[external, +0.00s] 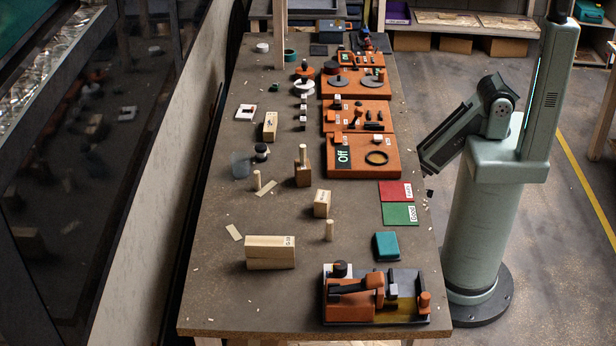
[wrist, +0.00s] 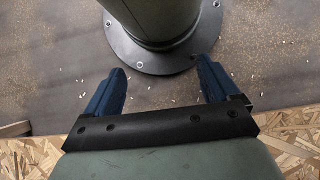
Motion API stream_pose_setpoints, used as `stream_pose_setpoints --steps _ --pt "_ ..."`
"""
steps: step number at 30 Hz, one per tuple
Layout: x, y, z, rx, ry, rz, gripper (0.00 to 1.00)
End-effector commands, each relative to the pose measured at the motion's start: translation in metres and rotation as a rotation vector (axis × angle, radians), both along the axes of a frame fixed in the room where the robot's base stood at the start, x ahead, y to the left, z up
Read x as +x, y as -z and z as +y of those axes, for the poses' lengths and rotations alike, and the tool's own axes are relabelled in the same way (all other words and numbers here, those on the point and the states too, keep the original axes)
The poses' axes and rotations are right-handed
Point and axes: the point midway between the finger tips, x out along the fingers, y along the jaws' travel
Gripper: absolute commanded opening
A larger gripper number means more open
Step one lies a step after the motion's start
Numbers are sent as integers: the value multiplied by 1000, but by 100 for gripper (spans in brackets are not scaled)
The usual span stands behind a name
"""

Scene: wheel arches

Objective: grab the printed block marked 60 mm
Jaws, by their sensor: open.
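Several pale wooden blocks with small printed labels stand on the table in the external view. One label is on the long block (external: 270,252) at the near left, one on the short block (external: 322,203) near the middle, and one on the upright block (external: 270,126) farther back. The print is too small to tell which reads 60 mm. My gripper (wrist: 161,68) shows in the wrist view with its two blue fingers wide apart and nothing between them. It points at the floor and my own base, away from the blocks. I cannot make out the gripper in the external view.
Orange fixture boards (external: 363,155) line the table's right side. An orange clamp device (external: 355,300) stands at the near right edge. Red (external: 395,191) and green (external: 399,214) cards and a teal box (external: 387,246) lie nearby. Wooden pegs (external: 329,230) stand among the blocks. The near left tabletop is mostly clear.

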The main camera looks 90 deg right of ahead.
Motion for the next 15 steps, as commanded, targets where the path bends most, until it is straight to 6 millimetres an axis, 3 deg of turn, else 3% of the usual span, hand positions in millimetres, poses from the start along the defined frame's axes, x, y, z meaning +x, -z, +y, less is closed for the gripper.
stream_pose_setpoints --steps 5,15 --pt "0 0 0 -1 2 0 73" --pt "5 4 4 4 -11 0 72"
